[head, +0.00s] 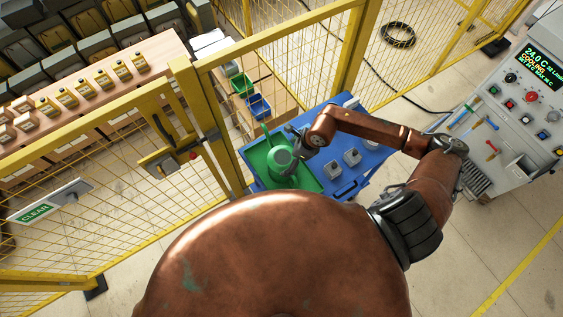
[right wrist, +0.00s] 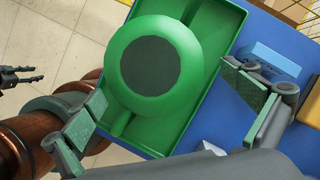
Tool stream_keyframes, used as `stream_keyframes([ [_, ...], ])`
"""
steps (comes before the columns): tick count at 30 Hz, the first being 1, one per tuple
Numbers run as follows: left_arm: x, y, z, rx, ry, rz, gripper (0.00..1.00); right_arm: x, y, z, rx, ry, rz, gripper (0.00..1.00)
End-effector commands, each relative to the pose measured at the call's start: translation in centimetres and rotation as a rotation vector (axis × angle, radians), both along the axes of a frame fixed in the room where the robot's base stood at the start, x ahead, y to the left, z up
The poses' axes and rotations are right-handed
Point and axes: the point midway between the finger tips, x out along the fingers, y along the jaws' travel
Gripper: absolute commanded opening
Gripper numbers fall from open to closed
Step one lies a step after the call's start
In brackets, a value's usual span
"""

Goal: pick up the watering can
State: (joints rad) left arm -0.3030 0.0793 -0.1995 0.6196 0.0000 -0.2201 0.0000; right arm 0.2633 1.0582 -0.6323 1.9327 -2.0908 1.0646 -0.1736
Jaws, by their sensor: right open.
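The green watering can (head: 281,158) stands in a green tray (head: 308,184) on a blue cart top, and its spout points up and left in the head view. My right gripper (head: 296,143) is open at the can's upper right side. In the right wrist view the can's round top with a dark centre (right wrist: 150,66) lies between the two spread fingers of my right gripper (right wrist: 168,92). Gaps show between the fingers and the can. My left gripper (right wrist: 22,77) shows small and dark at that view's left edge, its fingers apart and empty.
The blue cart (head: 357,189) also carries several grey blocks (head: 351,157). A yellow mesh fence (head: 222,119) stands close on the left. A control console (head: 520,110) stands at the right. Green and blue bins (head: 258,107) sit behind the fence.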

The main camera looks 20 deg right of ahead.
Motion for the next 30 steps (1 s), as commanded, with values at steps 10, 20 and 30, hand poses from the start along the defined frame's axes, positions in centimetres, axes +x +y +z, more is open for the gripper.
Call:
stream_keyframes([
  [10, -0.1, 0.1, 1.5, 0.001, 0.001, 0.000, 0.40, 0.7, 1.8, -3.9, 0.005, 0.003, -0.002, 1.00],
  [20, 0.6, 0.1, 1.6, 0.001, -0.007, -0.001, 0.40, 1.2, 2.3, -5.7, 0.004, 0.000, 0.001, 1.00],
  [30, 0.6, 0.1, 1.6, 0.000, -0.007, -0.002, 0.40, 1.2, 2.4, -5.6, 0.005, 0.000, 0.002, 0.82],
])
